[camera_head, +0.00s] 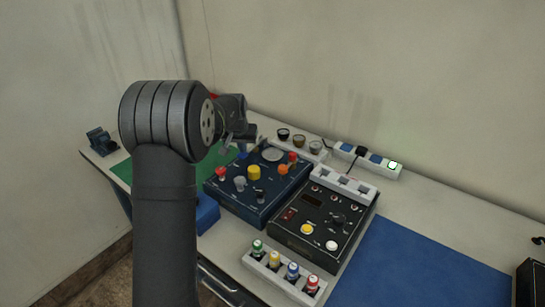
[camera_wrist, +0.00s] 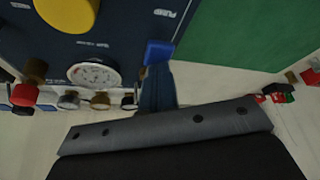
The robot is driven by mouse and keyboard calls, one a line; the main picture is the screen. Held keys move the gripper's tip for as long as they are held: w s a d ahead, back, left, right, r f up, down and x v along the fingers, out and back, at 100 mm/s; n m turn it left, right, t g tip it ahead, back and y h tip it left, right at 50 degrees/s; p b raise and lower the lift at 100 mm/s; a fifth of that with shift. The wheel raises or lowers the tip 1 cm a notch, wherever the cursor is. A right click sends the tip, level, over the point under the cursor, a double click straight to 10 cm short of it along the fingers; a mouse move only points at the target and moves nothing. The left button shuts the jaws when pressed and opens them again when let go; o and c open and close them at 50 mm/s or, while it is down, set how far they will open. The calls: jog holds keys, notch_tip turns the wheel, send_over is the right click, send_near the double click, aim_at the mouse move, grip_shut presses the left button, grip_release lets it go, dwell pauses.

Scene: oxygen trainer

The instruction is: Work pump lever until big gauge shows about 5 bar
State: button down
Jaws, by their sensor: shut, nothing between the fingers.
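The dark blue trainer panel (camera_head: 228,200) lies left of centre on the table in the head view, and part of it shows in the wrist view (camera_wrist: 115,22). Its big white gauge (camera_head: 272,155) is near the panel's back edge and also shows in the wrist view (camera_wrist: 94,76); its reading is too small to tell. A blue lever grip (camera_wrist: 158,52) stands at the panel's edge beside the gauge; I take it for the pump lever. My gripper (camera_head: 240,140) is shut and empty, close to this grip. I cannot tell whether they touch.
A black control box (camera_head: 325,225) stands right of the panel. Several colour-topped bottles (camera_head: 283,270) stand in a white rack in front. A power strip (camera_head: 365,160) and small dark-topped items (camera_head: 299,140) are behind. A blue mat (camera_head: 420,270) on the right is bare.

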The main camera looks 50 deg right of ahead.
jog(key=shift+r, duration=1.85)
jog(key=shift+f, duration=0.1)
jog(key=shift+f, duration=1.8)
jog(key=shift+r, duration=1.9)
notch_tip(320, 180, up, 7)
